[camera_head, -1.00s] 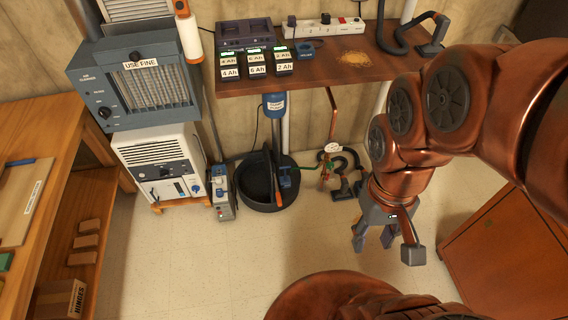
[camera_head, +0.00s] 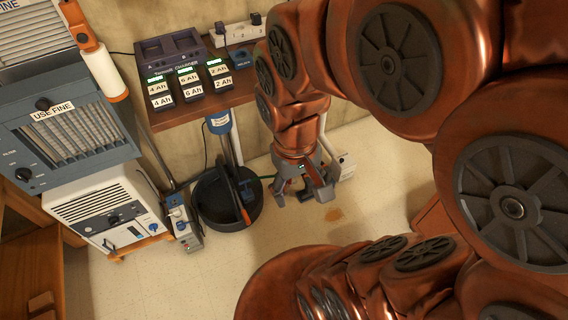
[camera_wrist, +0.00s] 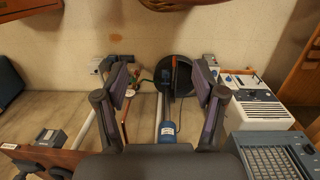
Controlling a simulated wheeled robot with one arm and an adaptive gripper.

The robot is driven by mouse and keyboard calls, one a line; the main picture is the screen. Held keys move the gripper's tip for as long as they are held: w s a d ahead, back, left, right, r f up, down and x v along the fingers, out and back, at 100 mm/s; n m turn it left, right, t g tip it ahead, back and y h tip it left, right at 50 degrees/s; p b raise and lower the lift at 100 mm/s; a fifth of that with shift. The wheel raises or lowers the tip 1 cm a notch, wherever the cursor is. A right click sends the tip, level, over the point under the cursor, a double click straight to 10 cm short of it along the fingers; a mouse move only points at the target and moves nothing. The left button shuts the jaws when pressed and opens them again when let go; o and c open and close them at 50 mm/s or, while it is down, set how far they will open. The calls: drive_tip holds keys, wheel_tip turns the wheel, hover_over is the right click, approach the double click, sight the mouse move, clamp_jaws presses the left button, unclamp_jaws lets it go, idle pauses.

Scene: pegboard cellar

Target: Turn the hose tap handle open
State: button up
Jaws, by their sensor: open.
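The hose tap is hidden behind my arm in the head view. In the wrist view a small tap assembly (camera_wrist: 131,92) with green and red parts shows at the end of a copper pipe (camera_wrist: 123,122), close beside the left finger. It is too small to tell how the handle stands. My gripper (camera_head: 303,194) points down in front of the bench in the head view, right of the black tub. In the wrist view its two fingers (camera_wrist: 163,70) are wide apart with nothing between them at the tips.
The black tub (camera_head: 213,207) stands on the floor below the bench (camera_head: 175,118). A blue cylinder (camera_head: 219,123) is above it. Battery packs (camera_head: 190,85) lie on the bench. A white machine (camera_head: 105,212) stands at left. The floor in front (camera_head: 225,270) is clear.

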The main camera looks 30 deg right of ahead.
drive_tip(key=w+d+f+t+h+b, duration=0.7)
drive_tip(key=w+d+f+b, duration=1.1)
drive_tip(key=w+d+f, duration=1.5)
drive_tip(key=w+f+t+y+b, duration=0.3)
drive_tip(key=f+t+b, duration=0.35)
drive_tip(key=f, duration=1.25)
drive_tip(key=a+f+t+y+b, duration=0.3)
drive_tip(key=a+f+t+b, duration=0.3)
drive_tip(key=f+b, duration=0.65)
drive_tip(key=shift+g, duration=0.35)
drive_tip(key=shift+w+a+f+p, duration=0.1)
drive_tip(key=shift+w+f+p, duration=0.15)
drive_tip(key=shift+w, duration=0.95)
drive_tip(key=shift+w+a+f+p, duration=0.1)
drive_tip(key=shift+w+f, duration=0.3)
drive_tip(key=shift+w, duration=0.75)
drive_tip(key=shift+w+f+p, duration=0.2)
drive_tip(key=shift+w+f, duration=0.1)
drive_tip(key=shift+w, duration=0.9)
